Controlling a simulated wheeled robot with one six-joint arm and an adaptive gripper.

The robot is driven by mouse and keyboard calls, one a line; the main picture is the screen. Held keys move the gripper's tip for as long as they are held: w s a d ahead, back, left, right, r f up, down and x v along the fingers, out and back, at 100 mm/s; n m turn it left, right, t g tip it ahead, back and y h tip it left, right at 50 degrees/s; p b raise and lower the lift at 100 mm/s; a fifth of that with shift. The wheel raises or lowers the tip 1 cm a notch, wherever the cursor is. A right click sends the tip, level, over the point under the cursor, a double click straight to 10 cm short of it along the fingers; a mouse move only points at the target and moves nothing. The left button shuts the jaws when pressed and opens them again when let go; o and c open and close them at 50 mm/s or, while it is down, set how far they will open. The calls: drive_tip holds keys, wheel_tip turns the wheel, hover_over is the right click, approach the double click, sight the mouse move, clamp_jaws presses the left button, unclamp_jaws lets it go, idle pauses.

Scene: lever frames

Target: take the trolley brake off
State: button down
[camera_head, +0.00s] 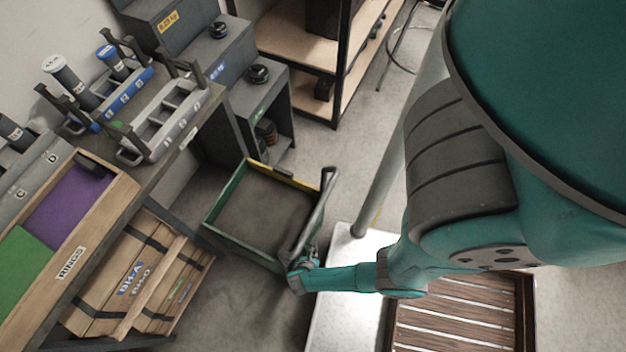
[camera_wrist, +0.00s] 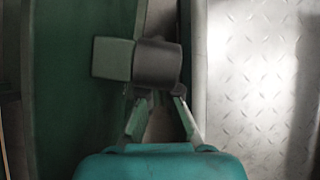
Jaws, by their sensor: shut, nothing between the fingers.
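The trolley (camera_head: 208,222) is a low green-framed cart with a dark bed, a yellow far edge and a grey push handle (camera_head: 322,210) on its right side. My gripper (camera_head: 300,272) is at the trolley's near right corner, and the arm hides part of that corner. In the wrist view the trolley's green side (camera_wrist: 85,120) fills the left. A green block (camera_wrist: 112,59) with a dark grey round piece (camera_wrist: 158,63) sticks out from it; this may be the brake lever. My gripper's fingertips (camera_wrist: 162,93) are just below the round piece, shut and empty; contact is unclear.
A bright metal tread plate (camera_wrist: 250,80) lies right of the gripper. A slatted wooden pallet (camera_head: 455,315) is at the lower right. A workbench with a rings tray (camera_head: 100,235) stands at the left. Bare floor (camera_head: 240,310) shows in front of the trolley.

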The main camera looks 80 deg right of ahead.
drive_tip(key=shift+d+h, duration=0.15)
drive_tip(key=shift+h, duration=0.25)
drive_tip(key=shift+s+d+f+g+h, duration=0.1)
drive_tip(key=shift+s+d+g+h, duration=0.15)
drive_tip(key=shift+d+h, duration=0.5)
drive_tip(key=shift+d, duration=0.3)
drive_tip(key=shift+s+d+h, duration=0.1)
drive_tip(key=shift+d+h, duration=0.2)
drive_tip(key=shift+h, duration=0.45)
idle(0.5)
idle(0.5)
drive_tip(key=shift+v, duration=0.75)
drive_tip(key=v, duration=1)
drive_tip(key=shift+w+a+r, duration=0.2)
drive_tip(key=shift+a, duration=0.05)
